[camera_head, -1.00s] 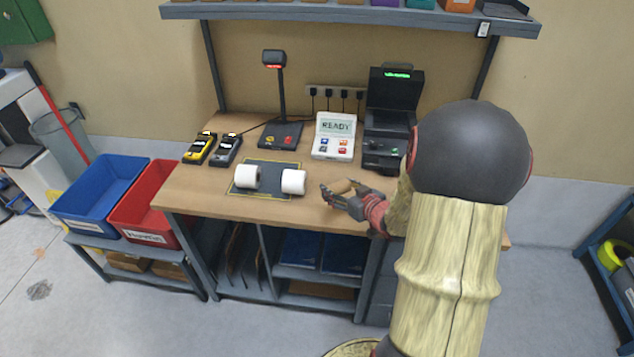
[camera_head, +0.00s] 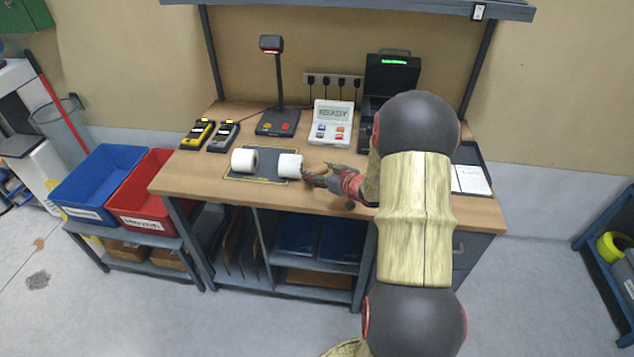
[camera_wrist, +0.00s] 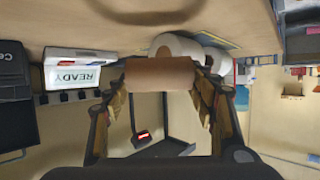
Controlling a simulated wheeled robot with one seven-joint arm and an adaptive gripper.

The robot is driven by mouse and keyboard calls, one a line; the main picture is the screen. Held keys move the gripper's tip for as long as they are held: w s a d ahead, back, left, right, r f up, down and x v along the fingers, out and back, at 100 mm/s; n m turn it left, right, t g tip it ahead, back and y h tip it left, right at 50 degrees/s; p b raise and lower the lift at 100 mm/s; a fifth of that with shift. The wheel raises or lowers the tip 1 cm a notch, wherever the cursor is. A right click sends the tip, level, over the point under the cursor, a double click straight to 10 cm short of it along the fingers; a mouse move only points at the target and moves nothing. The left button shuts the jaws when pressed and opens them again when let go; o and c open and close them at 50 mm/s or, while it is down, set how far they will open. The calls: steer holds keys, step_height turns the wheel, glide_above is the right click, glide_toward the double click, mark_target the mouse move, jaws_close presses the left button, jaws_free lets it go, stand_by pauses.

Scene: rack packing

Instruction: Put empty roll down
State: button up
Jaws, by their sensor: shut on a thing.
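The empty roll, a bare brown cardboard tube (camera_wrist: 158,73), lies crosswise between the two fingers of my gripper in the wrist view, which is upside down. My gripper (camera_head: 312,178) is shut on it, held just above the table near the right white roll. In the wrist view the white rolls (camera_wrist: 178,46) show just behind the tube.
A red bin (camera_head: 140,205) and a blue bin (camera_head: 97,180) stand left of the table (camera_head: 200,175). A tray with papers (camera_head: 470,178) is at right.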

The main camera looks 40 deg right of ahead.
steer(key=shift+w+d+f, duration=0.3)
steer(key=shift+w+f, duration=0.2)
steer(key=shift+f, duration=0.3)
steer(key=shift+w+d+f+b, duration=0.1)
steer(key=shift+f+b, duration=0.4)
steer(key=shift+f, duration=0.35)
steer(key=shift+w+d+f+b, duration=0.1)
steer(key=shift+f+b, duration=0.4)
steer(key=shift+f, duration=0.35)
steer(key=shift+f, duration=0.2)
steer(key=o, duration=0.8)
steer(key=shift+r, duration=0.15)
